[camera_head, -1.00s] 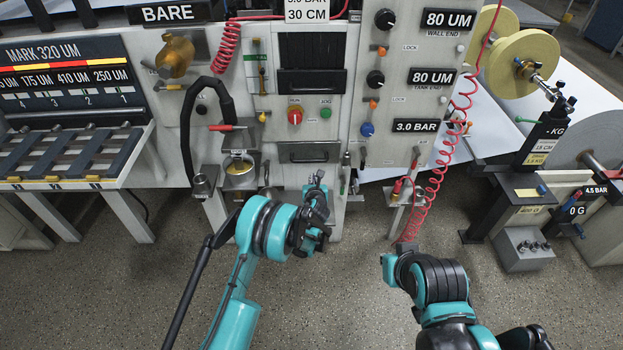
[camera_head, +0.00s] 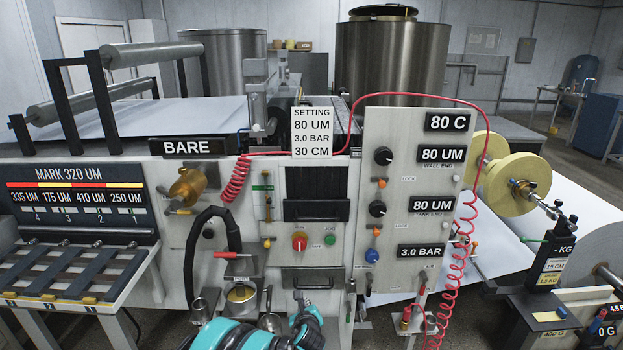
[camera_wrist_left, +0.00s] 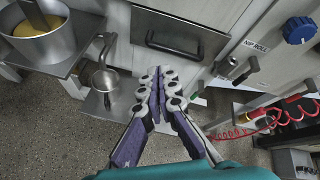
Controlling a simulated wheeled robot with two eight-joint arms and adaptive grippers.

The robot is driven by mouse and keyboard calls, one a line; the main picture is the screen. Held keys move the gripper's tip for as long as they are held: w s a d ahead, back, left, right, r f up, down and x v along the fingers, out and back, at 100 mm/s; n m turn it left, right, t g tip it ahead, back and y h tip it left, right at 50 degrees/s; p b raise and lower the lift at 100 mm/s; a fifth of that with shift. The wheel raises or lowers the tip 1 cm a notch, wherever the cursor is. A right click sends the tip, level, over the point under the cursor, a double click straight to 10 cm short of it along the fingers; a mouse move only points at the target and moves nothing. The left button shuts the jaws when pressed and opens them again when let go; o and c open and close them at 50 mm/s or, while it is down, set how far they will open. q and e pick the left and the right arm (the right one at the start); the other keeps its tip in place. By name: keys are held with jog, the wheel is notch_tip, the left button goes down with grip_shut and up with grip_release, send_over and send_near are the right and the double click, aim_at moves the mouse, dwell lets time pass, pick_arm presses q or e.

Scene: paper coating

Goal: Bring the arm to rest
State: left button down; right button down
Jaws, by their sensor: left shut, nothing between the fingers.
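My left arm (camera_head: 225,335) shows at the bottom of the head view, in front of the machine's lower panel, with its wrist end (camera_head: 306,325) at the bottom edge. In the left wrist view my left gripper (camera_wrist_left: 157,75) is shut and empty, its two fingers pressed together. It points toward the lower front of the machine, below a drawer with a dark handle (camera_wrist_left: 175,45). My right arm is out of view.
A cup of yellow liquid (camera_head: 240,294) and a ladle (camera_wrist_left: 105,78) sit on small shelves close to the left gripper. A red coiled hose (camera_head: 450,285) hangs at the right. The control panel (camera_head: 405,140) stands behind. Grey floor shows below.

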pick_arm(q)
jog(key=s+a+r+n+g, duration=0.3)
jog(key=s+a+r+n, duration=0.9)
jog(key=s+r+n, duration=0.25)
jog(key=s+a+n+g, duration=0.1)
jog(key=s+a+n, duration=0.1)
jog(key=s+n, duration=0.5)
jog(key=s+a+n+g, duration=0.1)
jog(key=s+n, duration=0.7)
jog(key=s, duration=0.7)
jog(key=shift+s+a+f+h, duration=0.3)
jog(key=shift+s+a+h, duration=0.05)
jog(key=shift+h, duration=0.05)
jog(key=shift+n, duration=0.25)
